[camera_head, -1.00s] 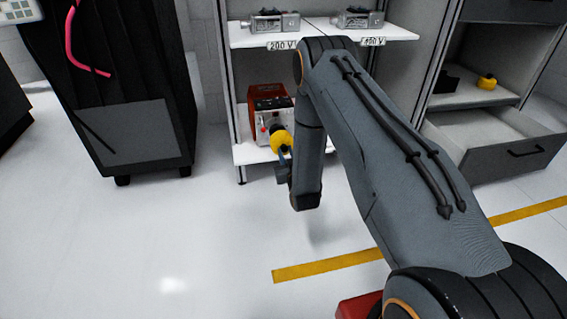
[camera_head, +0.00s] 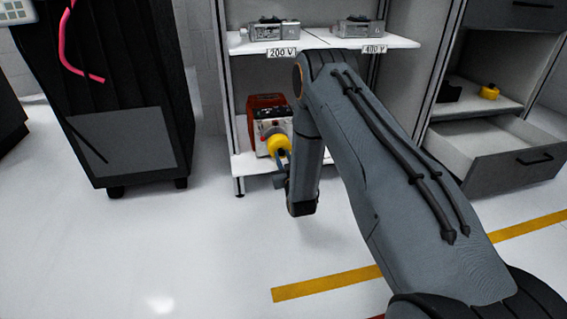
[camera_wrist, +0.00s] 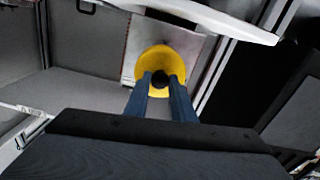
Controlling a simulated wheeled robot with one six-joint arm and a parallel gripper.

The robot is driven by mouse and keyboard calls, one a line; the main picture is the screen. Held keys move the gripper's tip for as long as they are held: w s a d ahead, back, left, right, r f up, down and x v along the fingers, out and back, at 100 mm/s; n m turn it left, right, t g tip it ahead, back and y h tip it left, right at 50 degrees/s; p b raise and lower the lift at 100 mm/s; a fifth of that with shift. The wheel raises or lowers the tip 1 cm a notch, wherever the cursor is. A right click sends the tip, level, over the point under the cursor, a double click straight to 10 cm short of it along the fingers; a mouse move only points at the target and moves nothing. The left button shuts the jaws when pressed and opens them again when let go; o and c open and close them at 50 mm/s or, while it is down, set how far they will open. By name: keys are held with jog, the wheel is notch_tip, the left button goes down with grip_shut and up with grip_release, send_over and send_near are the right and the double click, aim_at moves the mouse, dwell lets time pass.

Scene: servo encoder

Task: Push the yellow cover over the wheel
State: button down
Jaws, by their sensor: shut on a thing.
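The yellow cover (camera_head: 278,145) is at the front of a red and white device (camera_head: 266,106) on the lower shelf. In the wrist view the cover (camera_wrist: 160,52) is a round yellow disc with a black knob (camera_wrist: 160,79) at its middle. The blue fingers of my gripper (camera_wrist: 160,84) are shut on the cover at this knob; my gripper (camera_head: 284,157) also shows in the head view. I cannot see a wheel; the cover may hide it. Whether the cover touches the device's front cannot be told.
The upper shelf (camera_head: 400,42) holds two grey devices above labels "200 V" and "400 V". A dark cabinet (camera_head: 125,90) stands left. At right, an open drawer (camera_head: 515,160) juts out below a shelf with another yellow object (camera_head: 489,92).

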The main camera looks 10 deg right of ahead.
aim_at(282, 154)
jog(key=shift+w+b, duration=1.15)
jog(key=shift+w, duration=0.65)
jog(key=shift+w, duration=0.4)
jog(key=c, duration=1)
grip_release()
jog(key=shift+c, duration=0.2)
jog(key=shift+s+p, duration=1.2)
jog(key=shift+s, duration=0.3)
